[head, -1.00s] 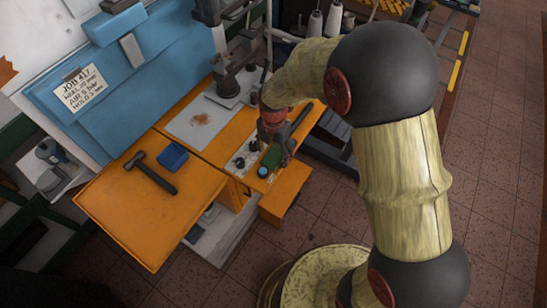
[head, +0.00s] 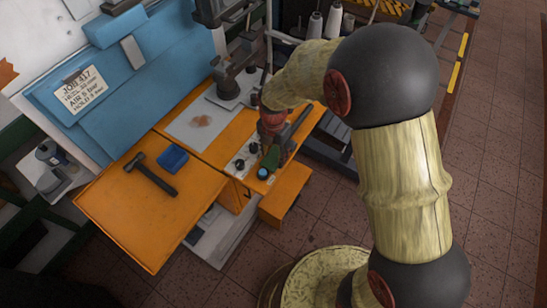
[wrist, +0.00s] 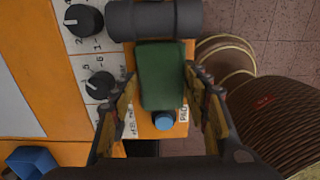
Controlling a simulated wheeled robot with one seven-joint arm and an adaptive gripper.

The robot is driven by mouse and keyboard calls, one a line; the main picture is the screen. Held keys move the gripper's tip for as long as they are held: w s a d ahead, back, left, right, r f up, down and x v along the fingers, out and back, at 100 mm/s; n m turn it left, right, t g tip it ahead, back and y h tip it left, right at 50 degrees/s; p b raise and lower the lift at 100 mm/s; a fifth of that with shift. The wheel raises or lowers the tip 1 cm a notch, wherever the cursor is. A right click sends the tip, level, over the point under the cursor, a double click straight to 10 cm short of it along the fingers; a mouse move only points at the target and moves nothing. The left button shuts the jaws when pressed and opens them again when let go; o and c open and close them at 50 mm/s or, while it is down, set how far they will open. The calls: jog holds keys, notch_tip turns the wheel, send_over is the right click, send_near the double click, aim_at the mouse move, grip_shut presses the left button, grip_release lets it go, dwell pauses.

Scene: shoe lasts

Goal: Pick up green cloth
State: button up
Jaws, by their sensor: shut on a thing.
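The green cloth (wrist: 161,76) is a dark green folded piece between the two fingers of my gripper (wrist: 161,112) in the wrist view. The gripper is shut on it, over the orange control box at the front right of the bench. In the head view the cloth (head: 269,160) shows as a small green patch beside my gripper (head: 272,150), partly hidden by it. How high the cloth is above the box is hard to tell.
A blue button (wrist: 164,120) sits just below the cloth in the wrist view, with black knobs (wrist: 84,20) to the left. A hammer (head: 152,174) and a blue tray (head: 173,157) lie on the orange bench (head: 130,215). A dark cylinder (wrist: 155,20) lies beyond the cloth.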

aim_at(274, 157)
jog(key=shift+r, duration=0.65)
notch_tip(274, 157, up, 2)
jog(key=shift+s+r+p, duration=0.1)
jog(key=shift+r+p, duration=0.15)
jog(key=shift+p, duration=0.5)
jog(key=s+d+r+p, duration=0.3)
jog(key=s+d+r, duration=0.2)
jog(key=s+r, duration=0.4)
jog(key=s, duration=0.4)
jog(key=shift+w+d+r, duration=0.1)
jog(key=o, duration=0.5)
jog(key=c, duration=0.5)
